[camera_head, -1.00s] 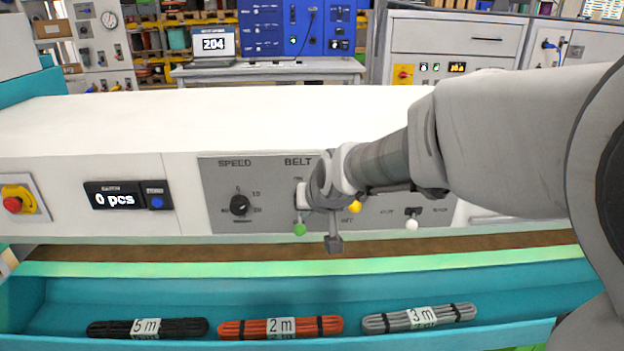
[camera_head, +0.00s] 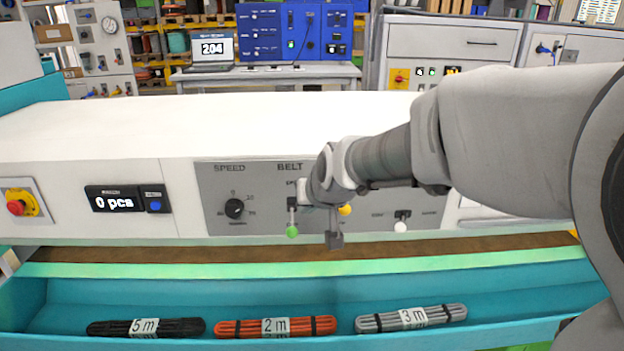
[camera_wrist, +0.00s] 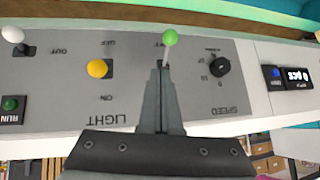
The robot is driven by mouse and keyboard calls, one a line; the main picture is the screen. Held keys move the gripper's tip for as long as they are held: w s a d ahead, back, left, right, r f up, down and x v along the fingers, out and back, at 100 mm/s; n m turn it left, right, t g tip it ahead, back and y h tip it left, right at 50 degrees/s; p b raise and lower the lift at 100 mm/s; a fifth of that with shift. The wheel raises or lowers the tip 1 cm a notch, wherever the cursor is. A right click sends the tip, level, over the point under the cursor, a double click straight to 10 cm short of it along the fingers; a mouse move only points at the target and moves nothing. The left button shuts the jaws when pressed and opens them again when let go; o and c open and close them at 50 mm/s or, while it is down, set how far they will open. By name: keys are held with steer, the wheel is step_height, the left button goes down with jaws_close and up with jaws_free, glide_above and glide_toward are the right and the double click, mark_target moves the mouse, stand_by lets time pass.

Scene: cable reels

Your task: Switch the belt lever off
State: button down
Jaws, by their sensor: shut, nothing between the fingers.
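The belt lever has a green knob (camera_head: 292,231) and stands on the grey control panel (camera_head: 265,215) under the BELT label. Its knob hangs downward, below the slot, and in the upside-down wrist view the green knob (camera_wrist: 170,37) is at the top. The lower belt label there is mostly covered. My gripper (camera_wrist: 160,72) is shut and empty. Its fingers overlap the lever's shaft in the wrist view; I cannot tell whether they touch it. In the head view my wrist is just right of the lever and hides the fingertips.
A yellow light knob (camera_head: 345,210), a white knob (camera_head: 401,227) and a black speed dial (camera_head: 234,208) share the panel. A red stop button (camera_head: 16,208) is far left. A teal tray (camera_head: 300,293) with cable bundles lies below. The white belt top (camera_head: 200,125) is clear.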

steer(key=s+d+r, duration=0.2)
steer(key=s+r, duration=0.3)
steer(key=s, duration=0.4)
steer(key=shift+d+p, duration=0.35)
steer(key=shift+d, duration=0.05)
steer(key=s+d+r+g+h+p, duration=0.1)
steer(key=s+d+p, duration=0.2)
steer(key=s+d, duration=0.3)
steer(key=s+d+r+m+g+h+p, duration=0.1)
steer(key=s+d+r+h+p, duration=0.1)
steer(key=s+d, duration=0.5)
steer(key=s+p, duration=0.1)
steer(key=s, duration=0.3)
steer(key=shift+s+r+m+g, duration=0.15)
steer(key=shift+s+m+g, duration=0.1)
steer(key=shift+m+g, duration=0.05)
steer(key=shift+d, duration=0.1)
